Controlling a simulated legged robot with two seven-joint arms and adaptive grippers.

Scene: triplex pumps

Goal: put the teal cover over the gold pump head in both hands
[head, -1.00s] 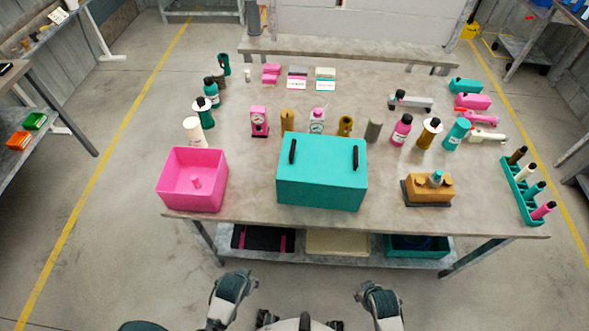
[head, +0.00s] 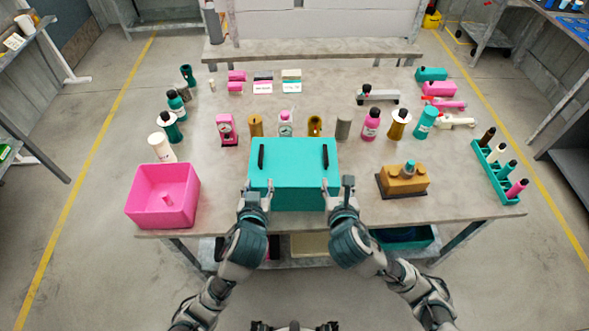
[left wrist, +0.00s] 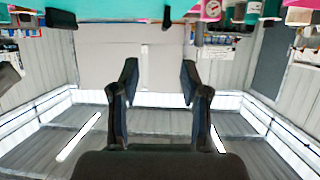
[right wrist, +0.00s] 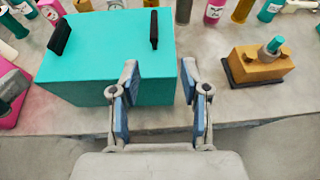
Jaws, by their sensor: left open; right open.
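The teal cover (head: 294,182) is a box with two black handles on top, standing at the table's front edge in the middle of the head view. The gold pump head (head: 404,181), with a teal fitting on top, sits uncovered on a dark base to its right. My left gripper (head: 254,197) is open at the cover's front left corner. My right gripper (head: 341,194) is open at its front right corner. In the right wrist view, the cover (right wrist: 110,75) shows behind the open fingers (right wrist: 159,80). In the left wrist view, teal and handles show only along the top edge. Neither gripper holds a handle.
A pink open bin (head: 163,196) stands at the front left. Bottles, gauges and cylinders stand in a row behind the cover. A teal rack (head: 498,172) with bottles is at the right edge. Bare tabletop lies between the cover and the pump head's base.

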